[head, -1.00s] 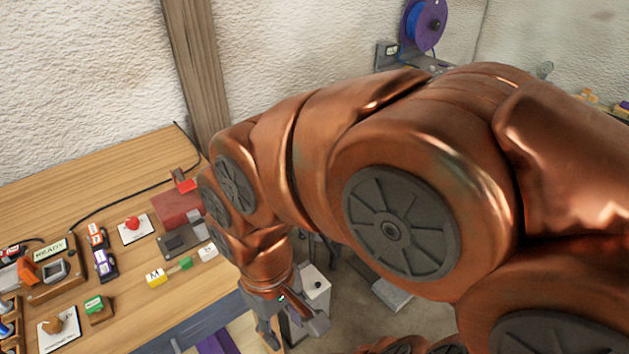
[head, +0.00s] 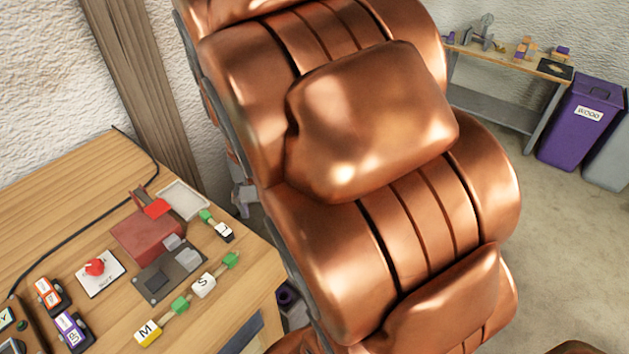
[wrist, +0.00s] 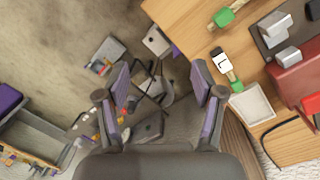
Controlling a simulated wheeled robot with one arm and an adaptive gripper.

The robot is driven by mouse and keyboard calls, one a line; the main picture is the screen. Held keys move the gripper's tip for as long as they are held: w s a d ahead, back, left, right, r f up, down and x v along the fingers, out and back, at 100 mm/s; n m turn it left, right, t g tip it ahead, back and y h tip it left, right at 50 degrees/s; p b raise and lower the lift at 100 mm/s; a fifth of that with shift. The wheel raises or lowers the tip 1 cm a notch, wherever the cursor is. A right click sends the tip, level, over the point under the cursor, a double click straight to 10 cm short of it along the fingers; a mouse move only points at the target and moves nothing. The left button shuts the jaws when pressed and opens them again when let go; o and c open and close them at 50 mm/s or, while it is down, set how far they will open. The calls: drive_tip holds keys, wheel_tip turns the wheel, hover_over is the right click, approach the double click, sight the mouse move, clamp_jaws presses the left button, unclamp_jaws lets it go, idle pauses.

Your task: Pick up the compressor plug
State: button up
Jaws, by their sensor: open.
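My gripper (wrist: 160,66) is open in the wrist view, its two purple-padded fingers wide apart with nothing between them. It is above the floor, beside the wooden bench. I cannot surely pick out the compressor plug. A thin dark cable (wrist: 152,82) shows between the fingers, near grey equipment on the floor below. A small red and dark piece (wrist: 130,104) lies by the left finger, too small to name. In the head view my copper arm fills the middle and hides much of the floor beside the bench. I cannot make out the gripper clearly there.
The wooden bench (head: 60,205) holds a red block (head: 148,236), a white tray (head: 184,199), a red button (head: 95,267) and several lettered pieces. A purple bin (head: 578,125) and a workbench (head: 500,85) stand far right. Open floor (head: 560,230) lies right of my arm.

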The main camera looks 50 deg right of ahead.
drive_tip(key=w+d+f+m+b, duration=0.2)
drive_tip(key=w+d+f+m, duration=0.3)
drive_tip(key=d, duration=0.4)
drive_tip(key=w+d+f+m+b, duration=0.2)
drive_tip(key=w+d+f+b, duration=0.1)
drive_tip(key=w+d, duration=0.55)
drive_tip(key=w+d+f+m+b, duration=0.1)
drive_tip(key=d+f, duration=0.3)
drive_tip(key=d, duration=0.1)
drive_tip(key=w+d+f+m+b, duration=0.1)
drive_tip(key=w+d+f+m, duration=0.1)
drive_tip(key=d+f, duration=0.2)
drive_tip(key=w+d+f+m+t+b, duration=0.1)
drive_tip(key=d+f+m+b, duration=0.1)
drive_tip(key=d+f, duration=0.2)
drive_tip(key=shift+w+d+f, duration=0.15)
drive_tip(key=shift+w+d, duration=0.05)
drive_tip(key=shift+d, duration=0.5)
drive_tip(key=shift+w+d+f, duration=0.1)
drive_tip(key=shift+w+d, duration=0.05)
drive_tip(key=shift+d, duration=0.5)
drive_tip(key=shift+d+f+m, duration=0.25)
drive_tip(key=shift+f+m, duration=0.05)
drive_tip(key=shift+f, duration=0.25)
drive_tip(key=shift+w+d+f+p, duration=0.1)
drive_tip(key=shift+d+f+p, duration=0.05)
drive_tip(key=shift+f, duration=1.75)
drive_tip(key=shift+w+d+f+p, duration=0.1)
drive_tip(key=shift+f+p, duration=0.05)
drive_tip(key=shift+f, duration=1.7)
